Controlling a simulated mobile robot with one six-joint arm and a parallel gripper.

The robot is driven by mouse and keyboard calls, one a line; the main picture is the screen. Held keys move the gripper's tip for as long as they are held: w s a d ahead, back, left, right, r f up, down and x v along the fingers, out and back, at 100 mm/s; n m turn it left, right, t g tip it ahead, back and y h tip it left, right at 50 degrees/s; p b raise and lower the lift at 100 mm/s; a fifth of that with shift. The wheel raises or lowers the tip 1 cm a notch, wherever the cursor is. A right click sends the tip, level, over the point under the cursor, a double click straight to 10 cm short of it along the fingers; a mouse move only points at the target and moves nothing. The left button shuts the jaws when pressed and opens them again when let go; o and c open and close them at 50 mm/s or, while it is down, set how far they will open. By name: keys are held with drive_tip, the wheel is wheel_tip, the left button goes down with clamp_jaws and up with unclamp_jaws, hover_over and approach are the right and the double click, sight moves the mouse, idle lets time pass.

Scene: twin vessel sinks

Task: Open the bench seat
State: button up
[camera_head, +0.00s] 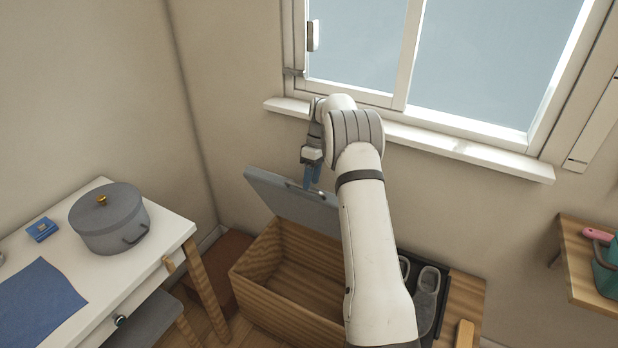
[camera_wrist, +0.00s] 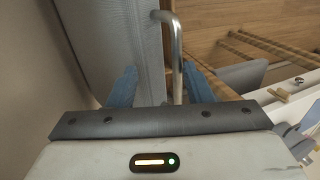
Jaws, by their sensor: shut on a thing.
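The bench seat is a wooden box (camera_head: 262,258) with a grey lid (camera_head: 275,203), below the window. The lid is raised and tilted back, and the hollow inside of the box shows. In the wrist view the lid (camera_wrist: 115,40) fills the upper left, with a metal bar handle (camera_wrist: 177,45) at its edge. My gripper (camera_head: 312,186) is at the lid's upper edge. My arm hides the right part of the bench.
A white table (camera_head: 165,232) with a grey pot (camera_head: 110,220) stands at the left, with a stool (camera_head: 150,322) under it. The window sill (camera_head: 470,155) is behind my arm. Grey slippers (camera_head: 427,290) lie on a dark tray at the right. A wooden shelf (camera_head: 582,270) is at far right.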

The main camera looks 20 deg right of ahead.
drive_tip(key=shift+d+f, duration=0.3)
drive_tip(key=shift+f, duration=0.1)
drive_tip(key=v, duration=0.8)
drive_tip(key=shift+a+r, duration=0.25)
drive_tip(key=shift+a, duration=0.05)
drive_tip(key=s+a+r+m+t+h+p, duration=0.2)
drive_tip(key=s+a+r+m, duration=0.35)
drive_tip(key=s+r, duration=0.95)
drive_tip(key=s+a+f+m+t, duration=0.1)
drive_tip(key=s+a, duration=0.1)
drive_tip(key=s, duration=1.1)
drive_tip(key=s+a+f+m+t+p, duration=0.1)
drive_tip(key=s+a+f+m+t, duration=0.1)
drive_tip(key=s, duration=1.1)
drive_tip(key=shift+a+f+h, duration=0.25)
drive_tip(key=shift+a+h, duration=0.05)
drive_tip(key=shift+a, duration=0.55)
